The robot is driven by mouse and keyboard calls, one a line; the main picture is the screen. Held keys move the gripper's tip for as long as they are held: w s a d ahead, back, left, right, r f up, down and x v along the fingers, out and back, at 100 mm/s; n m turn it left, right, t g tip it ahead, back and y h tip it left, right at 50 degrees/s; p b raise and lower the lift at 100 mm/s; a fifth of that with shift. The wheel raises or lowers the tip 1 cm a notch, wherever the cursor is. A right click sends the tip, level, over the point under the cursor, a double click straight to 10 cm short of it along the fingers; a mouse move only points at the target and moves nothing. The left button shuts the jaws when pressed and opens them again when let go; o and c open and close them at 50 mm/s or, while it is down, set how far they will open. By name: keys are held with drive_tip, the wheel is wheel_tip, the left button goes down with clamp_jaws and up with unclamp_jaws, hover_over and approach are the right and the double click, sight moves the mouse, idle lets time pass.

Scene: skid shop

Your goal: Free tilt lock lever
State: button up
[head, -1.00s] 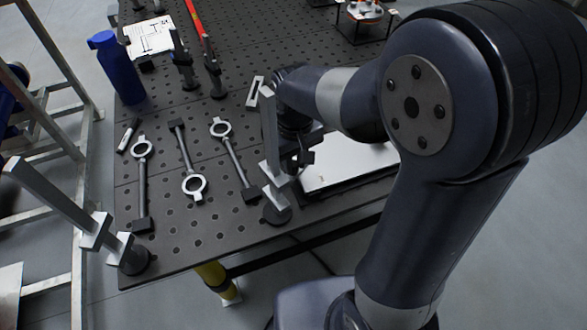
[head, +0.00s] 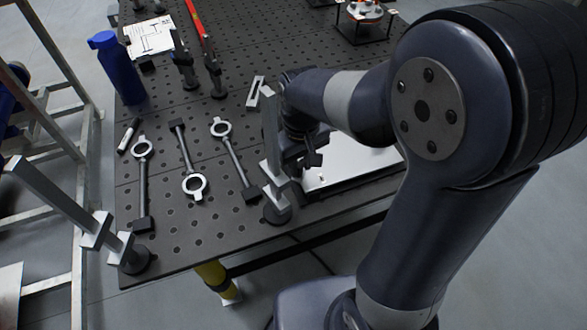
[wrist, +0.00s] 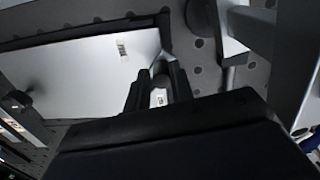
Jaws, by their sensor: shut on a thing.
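A pale flat panel (head: 345,171) in a dark frame lies at the table's front edge; it fills the left of the wrist view (wrist: 75,75). My gripper (head: 306,160) is at the panel's left end in the head view. In the wrist view its two dark fingers (wrist: 160,70) are closed around a small pale piece (wrist: 159,97) beside the panel's corner, which looks like the tilt lock lever. The fingers hide most of this piece, so its shape and angle cannot be told.
An upright grey clamp (head: 277,190) stands close to the left of my gripper. Another clamp (head: 95,230) is at the table's left corner. Several ring-ended tools (head: 194,186) lie on the perforated table (head: 205,238). A blue bottle (head: 117,68) stands at the back left.

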drive_tip(key=shift+w+d, duration=0.15)
drive_tip(key=shift+d, duration=0.1)
drive_tip(key=shift+c, duration=0.2)
drive_tip(key=shift+d, duration=0.8)
drive_tip(key=o, duration=1)
